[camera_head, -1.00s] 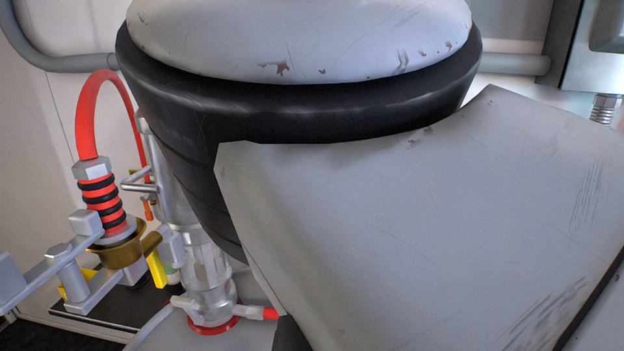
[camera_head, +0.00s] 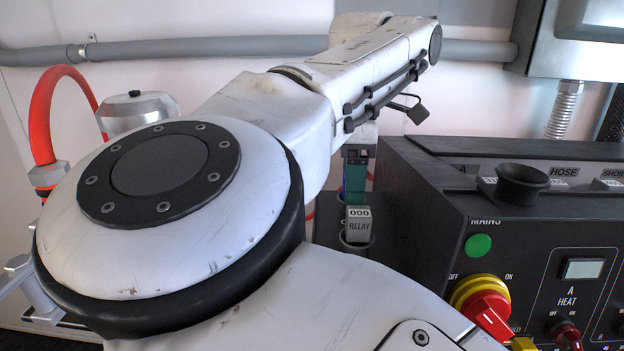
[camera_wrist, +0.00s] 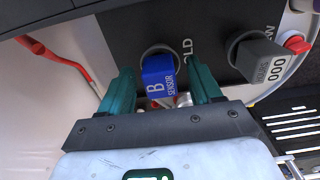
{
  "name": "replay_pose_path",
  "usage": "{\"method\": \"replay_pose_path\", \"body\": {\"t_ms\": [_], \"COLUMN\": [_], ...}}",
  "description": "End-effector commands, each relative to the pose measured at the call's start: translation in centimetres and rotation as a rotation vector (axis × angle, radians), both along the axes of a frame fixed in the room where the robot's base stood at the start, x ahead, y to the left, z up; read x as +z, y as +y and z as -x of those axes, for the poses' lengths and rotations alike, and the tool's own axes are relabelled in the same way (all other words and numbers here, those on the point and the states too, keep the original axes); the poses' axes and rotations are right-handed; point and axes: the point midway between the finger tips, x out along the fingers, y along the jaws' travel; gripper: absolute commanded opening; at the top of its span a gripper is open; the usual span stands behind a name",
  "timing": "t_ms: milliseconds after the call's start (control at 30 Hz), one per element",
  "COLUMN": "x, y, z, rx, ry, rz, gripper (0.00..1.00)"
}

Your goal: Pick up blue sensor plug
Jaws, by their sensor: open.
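The blue sensor plug (camera_wrist: 158,80), marked B and SENSOR, sits at a round socket in a dark panel in the wrist view. My gripper (camera_wrist: 161,72) is open, with one teal finger on each side of the plug. Gaps show between the plug and both fingers, so it is not gripped. The blue plug cannot be clearly made out there.
A grey plug marked 000 (camera_wrist: 263,60) stands right of the blue one in the wrist view, near a red part (camera_wrist: 297,44). A red cable (camera_wrist: 55,58) runs at the left. The black console (camera_head: 440,220) with knobs is close on the right in the head view.

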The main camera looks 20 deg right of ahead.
Motion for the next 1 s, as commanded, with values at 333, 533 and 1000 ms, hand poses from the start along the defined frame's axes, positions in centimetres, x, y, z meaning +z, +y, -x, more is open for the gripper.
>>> {"method": "replay_pose_path", "body": {"t_ms": [333, 533, 1000], "x": [-0.22, -0.21, -0.18], "y": [0.01, 0.01, 0.02], "z": [0.0, 0.0, -0.02], "rx": [0.0, 0.0, 0.0], "ry": [0.0, 0.0, -0.001], "rz": [-0.001, -0.001, -0.001], "gripper": [0.55, 0.36, 0.07]}}
